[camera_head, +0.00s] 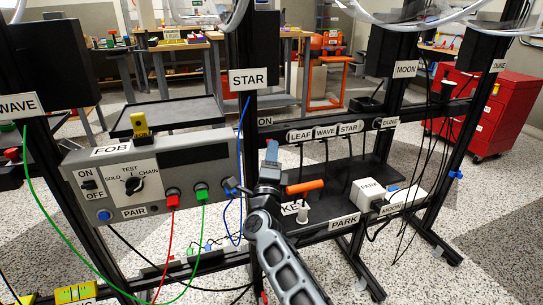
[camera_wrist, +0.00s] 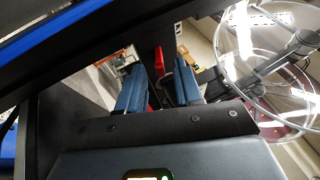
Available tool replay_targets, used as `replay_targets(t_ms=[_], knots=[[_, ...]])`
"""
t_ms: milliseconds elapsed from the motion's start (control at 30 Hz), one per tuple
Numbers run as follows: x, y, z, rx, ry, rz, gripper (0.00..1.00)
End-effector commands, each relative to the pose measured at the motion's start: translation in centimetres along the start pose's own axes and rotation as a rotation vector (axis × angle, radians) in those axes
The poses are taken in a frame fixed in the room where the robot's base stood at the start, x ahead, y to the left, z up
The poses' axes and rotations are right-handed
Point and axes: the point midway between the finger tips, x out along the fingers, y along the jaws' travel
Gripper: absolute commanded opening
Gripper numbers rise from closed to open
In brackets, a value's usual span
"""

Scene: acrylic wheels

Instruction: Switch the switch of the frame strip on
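I cannot read any label naming the frame strip. A pale low strip (camera_head: 200,258) with small coloured parts runs along the bottom of the black frame, left of my arm; its switch is too small to make out. My gripper (camera_head: 271,150) points up in front of the black frame, right of the grey control box and well above that strip. In the wrist view its two blue fingers (camera_wrist: 160,88) stand apart with nothing held between them. A red thing shows behind the gap. No strip or switch shows clearly in the wrist view.
The grey control box (camera_head: 190,160) has an ON/OFF switch (camera_head: 90,190), a knob and red, green and blue cables. Cables hang around the frame. A red cabinet (camera_head: 490,110) stands at right.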

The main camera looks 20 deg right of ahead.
Motion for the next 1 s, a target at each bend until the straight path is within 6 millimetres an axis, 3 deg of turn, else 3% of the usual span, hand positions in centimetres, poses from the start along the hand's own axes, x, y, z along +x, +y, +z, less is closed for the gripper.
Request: replay_targets(t_ms=[333,1000], knots=[[-0.02,0.0,-0.02,0.0,0.0,0.0,0.01],[0.17,-0.94,0.08,-0.021,0.001,0.052,0.0]])
